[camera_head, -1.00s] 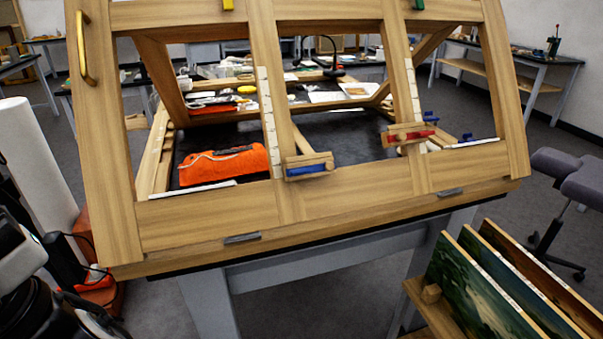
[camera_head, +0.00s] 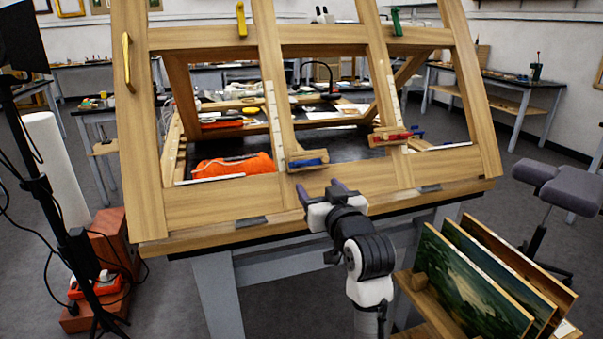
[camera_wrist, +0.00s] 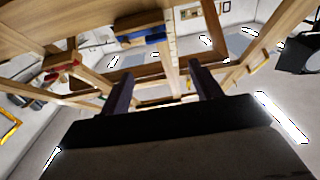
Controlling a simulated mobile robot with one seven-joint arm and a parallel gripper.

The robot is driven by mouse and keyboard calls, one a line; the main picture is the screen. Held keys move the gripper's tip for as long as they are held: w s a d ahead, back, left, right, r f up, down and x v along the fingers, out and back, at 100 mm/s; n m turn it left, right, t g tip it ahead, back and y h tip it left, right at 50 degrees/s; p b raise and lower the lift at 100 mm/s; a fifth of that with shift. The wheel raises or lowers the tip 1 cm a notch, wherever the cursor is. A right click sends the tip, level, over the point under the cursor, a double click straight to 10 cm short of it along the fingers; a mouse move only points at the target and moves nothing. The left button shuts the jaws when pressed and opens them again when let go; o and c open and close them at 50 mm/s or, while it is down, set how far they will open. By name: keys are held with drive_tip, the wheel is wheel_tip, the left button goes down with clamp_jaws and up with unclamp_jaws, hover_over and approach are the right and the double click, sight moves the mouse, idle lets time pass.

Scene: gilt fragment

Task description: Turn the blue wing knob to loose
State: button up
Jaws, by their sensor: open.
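The blue wing knob (camera_head: 308,163) sits on a small wooden block at the lower end of the frame's left inner upright. In the wrist view a blue part on a wooden block (camera_wrist: 141,38) shows above and between my fingers. My gripper (camera_head: 320,189) is in front of the frame's lower rail, below and slightly right of the blue knob. Its two dark fingers (camera_wrist: 160,76) are spread apart with nothing between them, and it is not touching the knob. The knob's exact turn angle is too small to tell.
A similar block with a red knob (camera_head: 390,138) is on the right upright. Yellow (camera_head: 241,19) and green (camera_head: 397,21) pieces are on the upper rail. An orange bundle (camera_head: 232,165) lies behind the frame. Painted panels (camera_head: 462,282) stand at lower right, a black stand (camera_head: 70,235) at left.

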sight(303, 164)
drive_tip(key=p+x, duration=0.1)
drive_tip(key=x, duration=0.3)
drive_tip(key=p+x, duration=0.1)
drive_tip(key=x, duration=0.4)
drive_tip(key=p+x, duration=0.2)
drive_tip(key=x, duration=0.2)
drive_tip(key=shift+w+d+f, duration=0.15)
drive_tip(key=shift+w+f, duration=0.2)
drive_tip(key=shift+w, duration=0.05)
drive_tip(key=c, duration=1)
